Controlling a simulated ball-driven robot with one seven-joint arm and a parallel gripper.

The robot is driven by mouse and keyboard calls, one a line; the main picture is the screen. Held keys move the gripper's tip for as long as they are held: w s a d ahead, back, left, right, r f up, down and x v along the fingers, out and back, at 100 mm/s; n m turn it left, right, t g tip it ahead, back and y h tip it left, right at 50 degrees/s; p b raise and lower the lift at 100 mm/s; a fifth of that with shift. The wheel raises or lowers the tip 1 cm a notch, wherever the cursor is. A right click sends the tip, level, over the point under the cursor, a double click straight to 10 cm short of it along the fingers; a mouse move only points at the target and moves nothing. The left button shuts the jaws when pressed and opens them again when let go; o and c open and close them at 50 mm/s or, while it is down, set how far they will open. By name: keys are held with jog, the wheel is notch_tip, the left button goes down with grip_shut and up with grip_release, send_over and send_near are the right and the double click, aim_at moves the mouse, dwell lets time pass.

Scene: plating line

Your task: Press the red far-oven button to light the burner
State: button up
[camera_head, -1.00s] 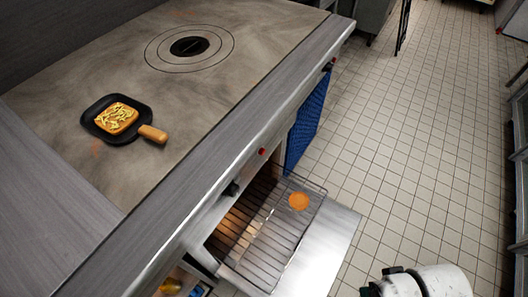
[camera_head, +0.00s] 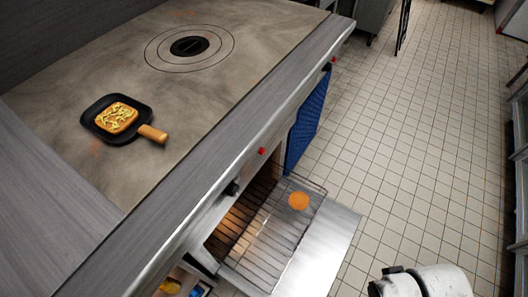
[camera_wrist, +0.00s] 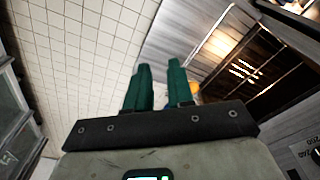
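Two small red buttons show on the front of the range in the head view. One red button (camera_head: 262,151) is above the open oven, next to a dark knob (camera_head: 232,188). The other, farther red button (camera_head: 332,61) is near the far end of the front, past the blue panel. My gripper (camera_wrist: 160,66) shows in the wrist view with two green fingers a small gap apart and nothing between them. It points past the open oven and the floor, and no red button shows there. The head view shows only my white arm link, not the gripper.
A black pan (camera_head: 103,133) with a topped slice of bread (camera_head: 116,117) sits on the cooktop. The burner ring (camera_head: 190,47) is behind it. The open oven door (camera_head: 325,250) and a wire rack with an orange disc (camera_head: 299,201) stick out. The tiled floor (camera_head: 410,130) is clear.

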grip_shut()
dwell(1.1)
